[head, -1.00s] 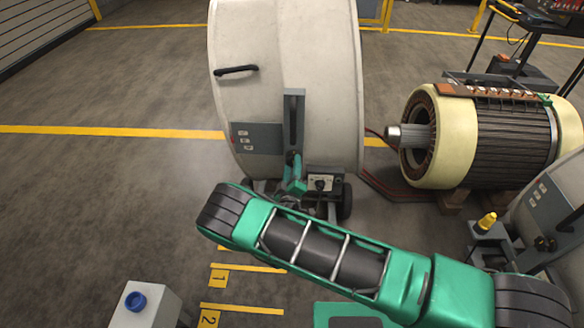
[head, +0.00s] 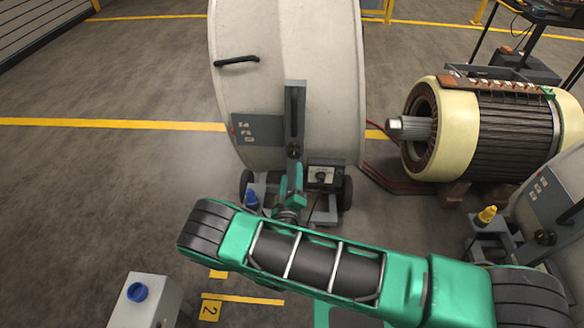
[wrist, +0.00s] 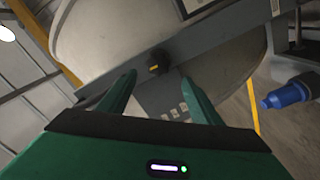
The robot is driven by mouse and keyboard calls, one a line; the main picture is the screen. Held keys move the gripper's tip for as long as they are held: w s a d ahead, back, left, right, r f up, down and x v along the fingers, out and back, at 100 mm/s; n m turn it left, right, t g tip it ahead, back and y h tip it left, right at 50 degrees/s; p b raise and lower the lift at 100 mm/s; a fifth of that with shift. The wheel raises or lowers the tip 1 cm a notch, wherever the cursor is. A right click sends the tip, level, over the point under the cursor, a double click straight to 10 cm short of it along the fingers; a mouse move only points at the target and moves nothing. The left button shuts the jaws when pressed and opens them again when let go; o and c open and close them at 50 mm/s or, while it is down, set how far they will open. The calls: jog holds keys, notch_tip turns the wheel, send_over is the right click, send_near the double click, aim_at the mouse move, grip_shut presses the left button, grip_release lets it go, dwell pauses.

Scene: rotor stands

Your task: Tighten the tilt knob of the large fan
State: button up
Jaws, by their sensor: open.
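The large fan (head: 290,60) is a big pale drum on a wheeled stand, upright in the middle of the head view. A grey bracket (head: 295,105) runs down its side. The dark tilt knob (head: 293,151) sits low on this bracket; in the wrist view the knob (wrist: 157,62) is black with a yellow mark. My green gripper (head: 292,178) is just below the knob in the head view. In the wrist view my gripper (wrist: 158,80) is open, its fingers apart with the knob between and beyond their tips. I see no contact with the knob.
A control box (head: 324,174) sits right of the gripper. A motor (head: 490,130) and a second stand (head: 490,235) are at right.

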jog(key=shift+s, duration=1.1)
jog(key=w+d+r+m+g+h, duration=0.35)
jog(key=d+r+h, duration=0.2)
jog(key=d, duration=0.45)
jog(key=w+d+r+m+g+h, duration=0.2)
jog(key=w+d+r+m+h, duration=0.25)
jog(key=d, duration=0.45)
jog(key=s+d+r+m+g, duration=0.3)
jog(key=s+d+r+g, duration=0.15)
jog(key=d, duration=0.45)
jog(key=s+d+r+m+g, duration=0.3)
jog(key=d+r+g, duration=0.15)
jog(key=d, duration=0.35)
jog(key=s+d+r+m+g+y, duration=0.2)
jog(key=s+d+r, duration=0.25)
jog(key=s, duration=0.25)
jog(key=s+d+r+m+g+y, duration=0.1)
jog(key=s+d+r+g+y, duration=0.15)
jog(key=s+d, duration=0.4)
jog(key=s+a+r+y, duration=0.1)
jog(key=s+r+y, duration=0.2)
jog(key=s, duration=0.7)
jog(key=s+a+r+t+y, duration=0.1)
jog(key=s+r, duration=0.4)
jog(key=s, duration=0.5)
jog(key=shift+s+a+y, duration=0.3)
jog(key=shift+a+y, duration=0.4)
jog(key=shift+y, duration=0.45)
